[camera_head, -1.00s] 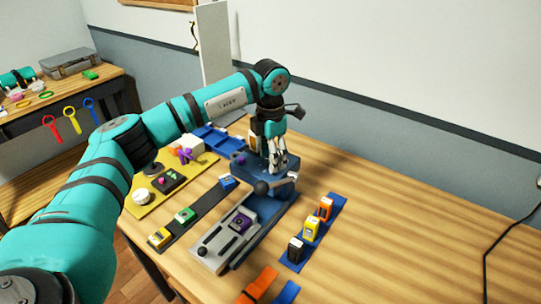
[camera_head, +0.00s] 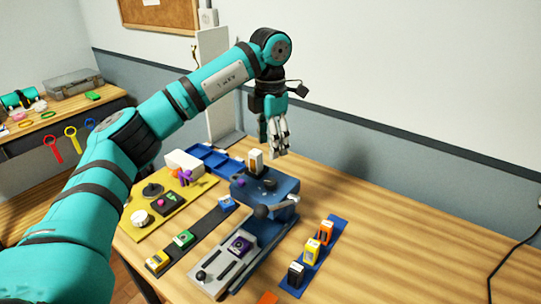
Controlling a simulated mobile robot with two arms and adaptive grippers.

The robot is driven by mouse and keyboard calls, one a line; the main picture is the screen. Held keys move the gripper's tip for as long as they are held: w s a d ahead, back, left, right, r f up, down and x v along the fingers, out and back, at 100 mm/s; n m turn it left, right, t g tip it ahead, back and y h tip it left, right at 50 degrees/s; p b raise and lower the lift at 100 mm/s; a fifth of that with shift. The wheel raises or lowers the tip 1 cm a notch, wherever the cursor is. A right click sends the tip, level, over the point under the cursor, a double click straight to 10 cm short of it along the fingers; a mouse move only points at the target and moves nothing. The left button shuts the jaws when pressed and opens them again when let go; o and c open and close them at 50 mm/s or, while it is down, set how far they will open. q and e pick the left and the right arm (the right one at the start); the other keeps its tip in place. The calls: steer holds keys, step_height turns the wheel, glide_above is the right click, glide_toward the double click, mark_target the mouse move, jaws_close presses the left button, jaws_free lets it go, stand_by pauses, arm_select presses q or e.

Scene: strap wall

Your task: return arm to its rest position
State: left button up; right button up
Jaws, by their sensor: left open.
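My left arm comes in from the left and reaches over the wooden table (camera_head: 400,225). My left gripper (camera_head: 279,153) hangs fingers-down and open, with nothing seen between its fingers. It is raised above and behind the blue-and-grey fixture (camera_head: 285,212), apart from it. A white and orange-brown block (camera_head: 255,161) stands upright on the back of the fixture. A purple block (camera_head: 240,246) sits on the fixture's grey front plate. My right gripper is not in view.
A blue strip (camera_head: 334,229) holds orange, yellow and black blocks at the right. A dark strip (camera_head: 205,227) holds yellow, green and blue blocks. A yellow board (camera_head: 168,207) and blue tray (camera_head: 222,162) lie left. The table's right side is clear.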

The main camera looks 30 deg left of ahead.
arm_select(q)
steer(key=shift+r, duration=0.3)
